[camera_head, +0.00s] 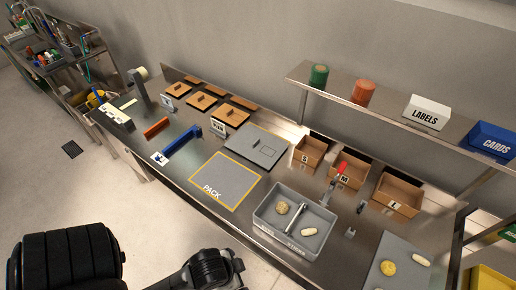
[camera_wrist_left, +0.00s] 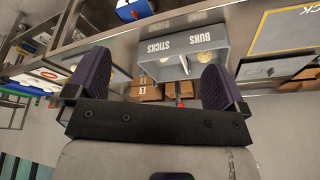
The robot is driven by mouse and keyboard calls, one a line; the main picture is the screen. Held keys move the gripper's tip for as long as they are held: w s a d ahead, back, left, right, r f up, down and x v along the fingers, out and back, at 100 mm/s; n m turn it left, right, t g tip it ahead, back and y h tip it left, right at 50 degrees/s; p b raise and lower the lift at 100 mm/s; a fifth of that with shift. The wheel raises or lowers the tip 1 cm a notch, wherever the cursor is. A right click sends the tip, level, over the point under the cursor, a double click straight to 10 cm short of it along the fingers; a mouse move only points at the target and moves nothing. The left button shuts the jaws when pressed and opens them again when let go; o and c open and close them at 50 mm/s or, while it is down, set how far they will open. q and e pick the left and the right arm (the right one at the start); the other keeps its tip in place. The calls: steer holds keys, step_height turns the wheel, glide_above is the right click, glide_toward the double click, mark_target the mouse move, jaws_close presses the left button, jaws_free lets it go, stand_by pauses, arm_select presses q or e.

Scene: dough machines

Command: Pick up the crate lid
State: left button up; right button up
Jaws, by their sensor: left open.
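The crate lid (camera_head: 250,143) is a flat grey panel with a small outlined rectangle on it. It lies flat on the steel bench behind the yellow-edged PACK mat, and its grey surface also shows at the right of the left wrist view (camera_wrist_left: 283,67). The grey crate (camera_head: 262,228), in two compartments, stands to the right of the PACK mat with dough pieces inside. My left gripper (camera_wrist_left: 156,75) is open and empty, its two dark fingers apart from the lid. In the head view only dark arm parts show at the bottom. My right gripper is not in view.
The PACK mat (camera_head: 225,181) is bare. Several brown boxes (camera_head: 310,152) stand behind the crate, under a shelf (camera_head: 385,112) with tins and LABELS and CARDS boxes. A blue holder (camera_head: 183,140) and wooden-topped items (camera_head: 202,102) are left of the lid.

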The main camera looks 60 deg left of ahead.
arm_select(q)
steer(key=shift+d, duration=0.15)
steer(key=shift+c, duration=0.5)
steer(key=shift+a, duration=0.2)
steer(key=c, duration=1)
